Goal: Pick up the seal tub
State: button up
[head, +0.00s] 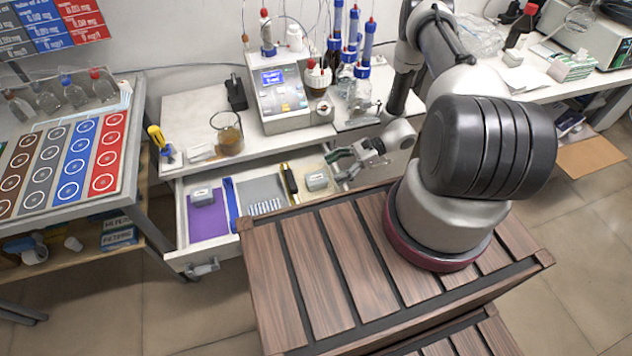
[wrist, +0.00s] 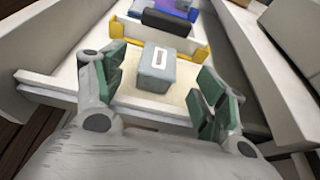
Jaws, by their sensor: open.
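A small grey tub (head: 317,180) with a white label sits on a cream mat at the right end of the open drawer. In the wrist view this grey tub (wrist: 157,70) lies ahead, between the two green-padded fingers of my gripper (wrist: 160,95). My gripper (head: 348,163) is open and empty, just right of the tub in the head view, with no visible contact. A second similar tub (head: 201,196) stands on a purple mat at the drawer's left. I cannot read which label names the seal tub.
The drawer (head: 180,238) has a blue divider (head: 232,204), a yellow-edged divider with a black object (head: 290,180), and a grey mat between. Drawer walls stand close beside my gripper. The titrator (head: 278,93) and a beaker (head: 228,133) stand on the worktop above.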

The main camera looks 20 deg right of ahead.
aim_at(318, 177)
jog(key=x, duration=0.6)
jog(key=shift+c, duration=0.4)
jog(key=c, duration=1.1)
